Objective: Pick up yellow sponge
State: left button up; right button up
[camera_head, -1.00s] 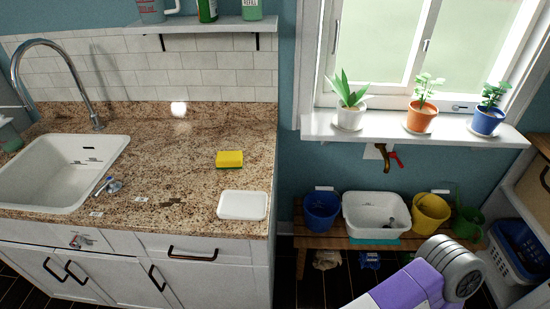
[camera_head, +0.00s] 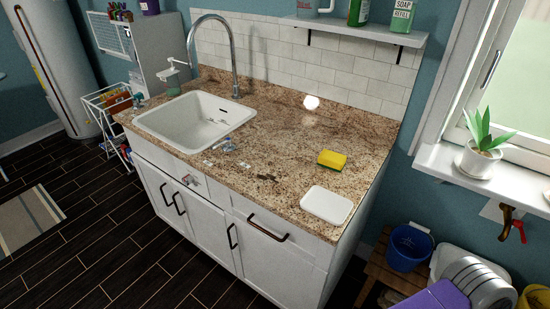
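The yellow sponge (camera_head: 332,159) lies flat on the granite countertop (camera_head: 272,150), right of the sink and near the counter's right part. A darker green layer shows along its lower edge. Nothing touches it, and a white rectangular dish (camera_head: 326,205) lies just in front of it. Part of my arm, purple and grey, shows at the bottom right, well away from the sponge. Neither of my grippers shows in this view.
The white sink (camera_head: 196,122) with a tall curved faucet is set in the counter's left part. A wall shelf (camera_head: 350,31) with bottles hangs above. A blue bucket (camera_head: 409,247) stands right of the cabinet. Dark floor (camera_head: 110,245) in front and left is mostly clear.

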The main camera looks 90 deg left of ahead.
aim_at(330, 160)
jog(key=u, duration=2.2)
